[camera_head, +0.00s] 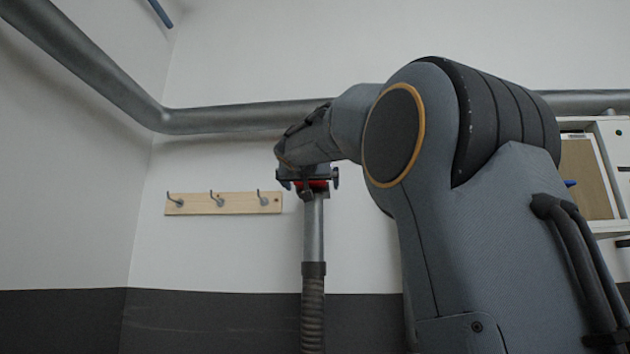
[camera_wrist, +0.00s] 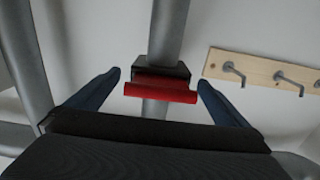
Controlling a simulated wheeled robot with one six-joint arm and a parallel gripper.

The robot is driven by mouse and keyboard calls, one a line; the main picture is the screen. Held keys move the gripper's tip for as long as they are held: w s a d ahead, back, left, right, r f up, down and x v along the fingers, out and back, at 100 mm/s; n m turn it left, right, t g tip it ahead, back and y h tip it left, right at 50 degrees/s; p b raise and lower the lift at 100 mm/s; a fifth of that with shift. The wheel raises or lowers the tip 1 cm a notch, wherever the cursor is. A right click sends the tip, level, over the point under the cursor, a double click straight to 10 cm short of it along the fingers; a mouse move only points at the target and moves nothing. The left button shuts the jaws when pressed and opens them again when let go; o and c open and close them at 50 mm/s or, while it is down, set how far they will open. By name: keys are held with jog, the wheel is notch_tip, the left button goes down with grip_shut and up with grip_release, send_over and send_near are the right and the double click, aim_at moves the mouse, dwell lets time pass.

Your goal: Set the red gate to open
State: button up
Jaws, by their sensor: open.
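The red gate (camera_head: 318,184) sits on the vertical grey duct (camera_head: 313,230) below the wall pipe. In the wrist view the gate (camera_wrist: 160,92) is a red bar or plate with a bent lip, sticking out of a dark housing (camera_wrist: 162,72) around the duct. My gripper (camera_head: 308,182) is at the height of the gate. In the wrist view my gripper (camera_wrist: 159,80) is open, with one finger on each side of the gate. Gaps show between both fingers and the red part. In the head view my gripper hides part of the gate.
A large grey pipe (camera_head: 235,117) runs along the wall behind my arm. A wooden rail (camera_head: 232,203) with 3 hooks is on the wall left of the duct. A ribbed hose (camera_head: 313,305) hangs below the duct. White shelving (camera_head: 612,165) stands at the right.

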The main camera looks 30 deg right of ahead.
jog(key=shift+w, duration=0.1)
jog(key=c, duration=1.4)
jog(key=shift+s+a+f+b, duration=0.15)
jog(key=shift+s+a+b, duration=0.2)
jog(key=shift+s+b, duration=0.45)
jog(key=b+v, duration=0.3)
jog(key=b, duration=0.1)
jog(key=shift+s+a, duration=0.15)
jog(key=shift+a, duration=0.1)
